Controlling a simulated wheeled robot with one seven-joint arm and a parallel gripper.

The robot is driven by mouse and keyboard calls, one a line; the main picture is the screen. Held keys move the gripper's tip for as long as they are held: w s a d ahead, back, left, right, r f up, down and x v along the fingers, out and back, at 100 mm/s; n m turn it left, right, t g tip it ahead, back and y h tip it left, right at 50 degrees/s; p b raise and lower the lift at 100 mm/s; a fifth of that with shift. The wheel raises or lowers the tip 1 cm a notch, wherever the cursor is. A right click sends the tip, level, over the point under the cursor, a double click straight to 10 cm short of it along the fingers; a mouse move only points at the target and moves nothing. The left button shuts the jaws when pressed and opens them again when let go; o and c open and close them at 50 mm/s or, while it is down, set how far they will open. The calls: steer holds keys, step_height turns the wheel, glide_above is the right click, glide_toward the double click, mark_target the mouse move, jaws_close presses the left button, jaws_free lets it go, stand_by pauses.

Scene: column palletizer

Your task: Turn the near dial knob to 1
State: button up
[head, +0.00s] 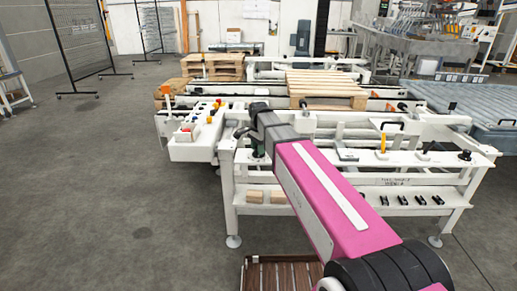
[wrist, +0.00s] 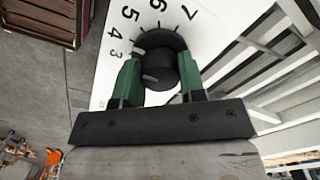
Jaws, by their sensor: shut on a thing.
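The near dial knob (wrist: 160,66) is black and sits on a white panel with printed numbers; 3 to 7 can be read in the wrist view, and 1 is not visible. A pale mark shows on the knob's lower left, and another by the 3; I cannot tell the exact setting. My gripper (wrist: 158,85) has its green fingers on either side of the knob, shut on it.
Another black knob (head: 464,155) is at the bench's right end. A yellow-handled lever (head: 383,143) and black handles are along the bench top. A white control box (head: 192,145) with buttons stands to the left. Wooden pallets (head: 325,84) lie behind.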

steer(key=n, duration=0.4)
steer(key=shift+n, duration=0.4)
steer(key=n, duration=0.4)
steer(key=shift+n, duration=0.3)
steer(key=n, duration=0.4)
steer(key=shift+n, duration=0.3)
steer(key=shift+d+n, duration=0.1)
steer(key=shift+n, duration=1.8)
steer(key=o, duration=0.9)
steer(key=shift+r, duration=0.1)
